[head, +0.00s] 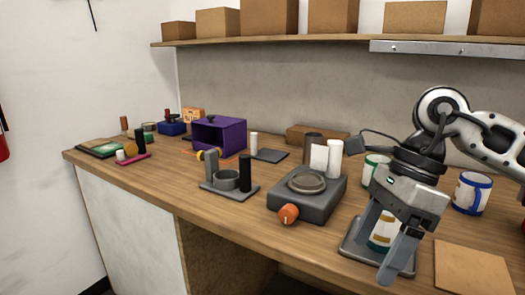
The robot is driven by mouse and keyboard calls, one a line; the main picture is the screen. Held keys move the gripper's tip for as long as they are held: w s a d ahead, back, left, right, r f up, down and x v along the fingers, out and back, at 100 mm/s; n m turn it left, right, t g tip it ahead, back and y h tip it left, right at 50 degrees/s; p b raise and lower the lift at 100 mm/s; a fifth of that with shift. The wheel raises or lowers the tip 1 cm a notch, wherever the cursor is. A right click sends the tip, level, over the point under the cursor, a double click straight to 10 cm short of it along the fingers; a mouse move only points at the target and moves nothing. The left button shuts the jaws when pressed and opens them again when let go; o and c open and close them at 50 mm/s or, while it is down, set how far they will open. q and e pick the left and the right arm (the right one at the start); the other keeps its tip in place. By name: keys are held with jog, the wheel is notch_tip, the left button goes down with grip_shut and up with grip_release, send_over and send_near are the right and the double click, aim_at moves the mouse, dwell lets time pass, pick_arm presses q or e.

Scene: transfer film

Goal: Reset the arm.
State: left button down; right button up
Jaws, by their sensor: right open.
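My right gripper (385,246) shows at the right of the head view, on the white and black arm that comes in from the right edge. It points down, and its two grey fingers are spread apart. A white cup or can with coloured patches (384,232) shows between and behind the fingers, over a grey base plate (352,248). I cannot tell whether the fingers touch it. My left gripper is not in view.
A grey device with an orange knob (289,213) stands left of the gripper. A purple box (220,134) stands farther back. A shelf (340,40) with boxes runs above the wooden counter (190,183).

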jog(key=s+a+r+m+g+y, duration=0.1)
jog(key=s+a+m+y, duration=0.2)
jog(key=a+m+y, duration=0.45)
jog(key=s+a+m+y, duration=0.2)
jog(key=a+m+y, duration=0.2)
jog(key=a+y, duration=0.7)
jog(key=w+d+f+m+t+h, duration=0.3)
jog(key=d+f+m+t+h, duration=0.15)
jog(key=m+t, duration=0.75)
jog(key=w+d+f+m+t+h, duration=0.3)
jog(key=f+m+t+h, duration=0.4)
jog(key=m, duration=0.8)
jog(key=s+d+f+m+g+h, duration=0.1)
jog(key=s+d+f+m+h, duration=0.1)
jog(key=f, duration=0.5)
jog(key=s+d+f+m+g+h, duration=0.2)
jog(key=s+d+f+m+h, duration=0.1)
jog(key=s+f+m, duration=0.3)
jog(key=s+d+f+m+g+h, duration=0.2)
jog(key=s+d+f+m, duration=0.1)
jog(key=f, duration=0.5)
jog(key=shift+s+d+m, duration=0.4)
jog(key=shift+m, duration=0.45)
